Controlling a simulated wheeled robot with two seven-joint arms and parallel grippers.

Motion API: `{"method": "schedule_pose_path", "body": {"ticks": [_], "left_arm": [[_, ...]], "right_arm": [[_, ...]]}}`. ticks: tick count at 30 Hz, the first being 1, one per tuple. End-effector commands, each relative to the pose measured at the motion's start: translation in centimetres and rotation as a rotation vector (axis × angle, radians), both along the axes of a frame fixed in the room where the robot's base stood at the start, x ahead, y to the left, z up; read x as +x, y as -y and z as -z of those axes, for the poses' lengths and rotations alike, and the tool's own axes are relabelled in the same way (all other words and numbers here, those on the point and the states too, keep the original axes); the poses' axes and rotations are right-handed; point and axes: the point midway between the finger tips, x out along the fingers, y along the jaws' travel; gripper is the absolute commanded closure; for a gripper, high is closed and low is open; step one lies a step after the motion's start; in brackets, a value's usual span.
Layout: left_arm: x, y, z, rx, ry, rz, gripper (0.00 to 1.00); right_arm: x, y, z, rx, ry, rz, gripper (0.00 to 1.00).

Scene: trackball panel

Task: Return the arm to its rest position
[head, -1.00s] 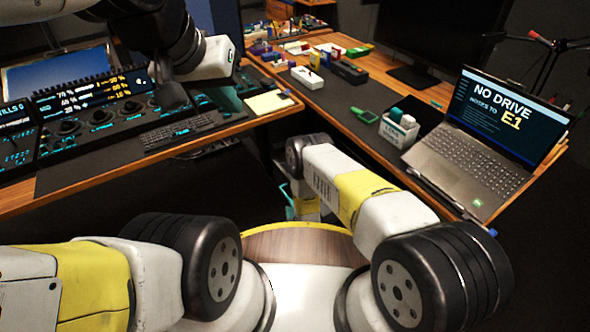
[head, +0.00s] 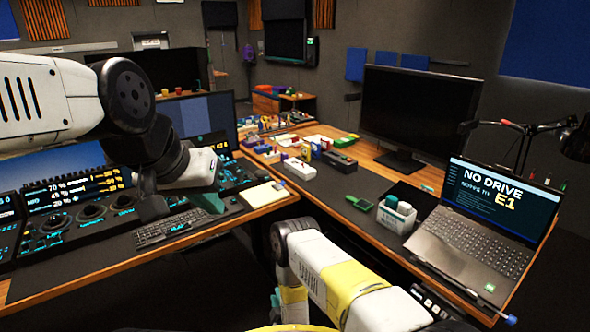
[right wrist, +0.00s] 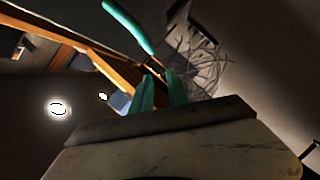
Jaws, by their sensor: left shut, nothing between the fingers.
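My left gripper (head: 212,198) is at the left of the head view, over the desk near the keyboard and console. Its teal fingers are shut with nothing between them. My left arm reaches in from the upper left. My right arm is bent low in the middle of the head view, in the gap before the desks. My right gripper (right wrist: 160,92) shows in the right wrist view with two teal fingers a little apart and nothing visible between them. The trackball panel (head: 92,212) stands on the left desk, partly behind my left arm.
A keyboard (head: 168,228) and a notepad (head: 263,195) lie on the left desk. The right desk holds a laptop (head: 475,230), a white box (head: 396,217), a green item (head: 359,202) and a dark monitor (head: 417,112). Dark floor lies between the desks.

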Motion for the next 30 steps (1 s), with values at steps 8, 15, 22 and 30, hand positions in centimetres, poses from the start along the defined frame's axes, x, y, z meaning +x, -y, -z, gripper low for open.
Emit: {"method": "schedule_pose_path", "body": {"ticks": [8, 15, 22, 30], "left_arm": [[0.0, 0.0, 0.0, 0.0, 0.0, 0.0, 1.0], [0.0, 0.0, 0.0, 0.0, 0.0, 0.0, 1.0], [0.0, 0.0, 0.0, 0.0, 0.0, 0.0, 1.0], [0.0, 0.0, 0.0, 0.0, 0.0, 0.0, 1.0]], "right_arm": [[4.0, -0.2, -3.6, 0.053, -0.053, 0.033, 0.8], [9.1, 0.1, -9.8, 0.133, -0.137, 0.083, 0.8], [13.7, 2.0, -20.4, 0.262, -0.272, 0.161, 0.8], [13.7, 5.7, -33.4, 0.41, -0.434, 0.249, 0.8]]}}
